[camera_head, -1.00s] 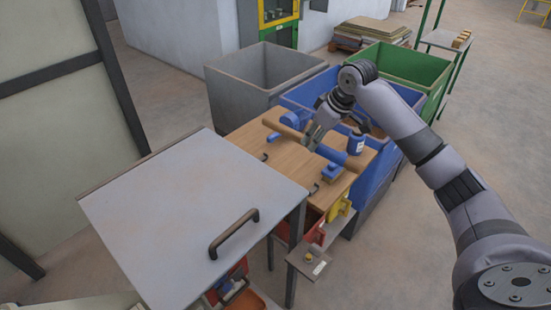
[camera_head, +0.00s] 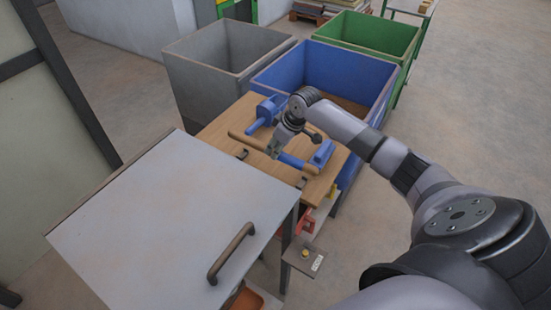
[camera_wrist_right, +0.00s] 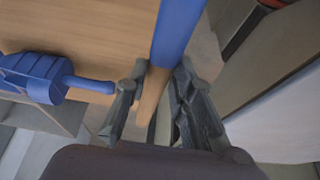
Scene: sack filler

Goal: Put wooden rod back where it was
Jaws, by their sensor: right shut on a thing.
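The wooden rod (camera_head: 244,139) has a blue middle section and lies across the view above the near part of the wooden tabletop (camera_head: 224,120). My right gripper (camera_head: 274,149) is shut on the rod near its middle. In the right wrist view, the rod (camera_wrist_right: 151,101) passes between the two fingers (camera_wrist_right: 157,104), with its blue part beyond them. Whether the rod touches the tabletop I cannot tell. A blue fixture (camera_head: 264,112) stands behind the rod at left, and another blue fixture (camera_head: 322,154) at right. My left gripper is not in view.
A grey cabinet top with a handle (camera_head: 150,230) stands at the near left. A grey bin (camera_head: 205,70), a blue bin (camera_head: 330,75) and a green bin (camera_head: 370,35) stand behind the table. A small shelf (camera_head: 302,258) is at the front right.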

